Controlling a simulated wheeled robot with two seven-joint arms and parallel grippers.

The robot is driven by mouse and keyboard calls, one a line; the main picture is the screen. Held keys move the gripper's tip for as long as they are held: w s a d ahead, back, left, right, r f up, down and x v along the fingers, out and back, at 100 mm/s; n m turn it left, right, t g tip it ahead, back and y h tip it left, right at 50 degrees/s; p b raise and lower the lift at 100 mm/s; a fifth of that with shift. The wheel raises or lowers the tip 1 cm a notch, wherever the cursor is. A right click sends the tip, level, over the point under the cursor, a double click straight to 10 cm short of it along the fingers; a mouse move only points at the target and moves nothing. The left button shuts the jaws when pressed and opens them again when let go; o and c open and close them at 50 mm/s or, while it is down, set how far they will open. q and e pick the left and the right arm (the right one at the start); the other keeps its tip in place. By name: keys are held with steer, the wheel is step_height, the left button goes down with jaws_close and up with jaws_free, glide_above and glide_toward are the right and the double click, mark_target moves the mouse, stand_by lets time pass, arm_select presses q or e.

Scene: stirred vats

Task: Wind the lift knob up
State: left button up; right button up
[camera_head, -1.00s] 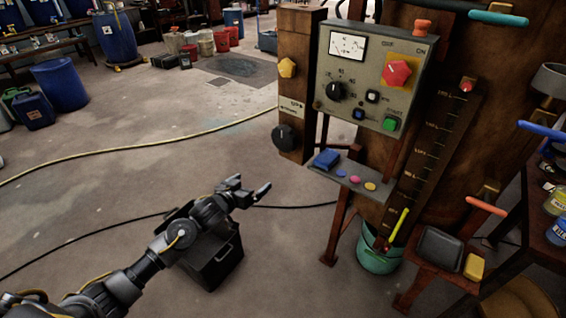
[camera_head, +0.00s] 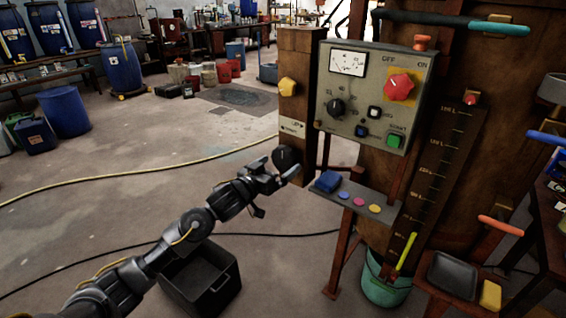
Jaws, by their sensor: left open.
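The lift knob (camera_head: 287,157) is a dark round knob low on the wooden post, below a small pale label (camera_head: 292,127) with arrows. In the head view my left gripper (camera_head: 279,170) is open, with its fingertips close in front of the knob and overlapping its lower part. I cannot tell whether the fingers touch the knob. My right gripper is not in view.
A grey control panel (camera_head: 346,129) with a red switch and green button stands right of the post. A small shelf (camera_head: 330,194) with coloured discs juts out below it. A black crate (camera_head: 203,282) sits on the floor under my left arm.

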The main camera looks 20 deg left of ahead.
mark_target(282, 162)
arm_select(q)
steer(key=shift+x, duration=1.5)
steer(key=c, duration=1)
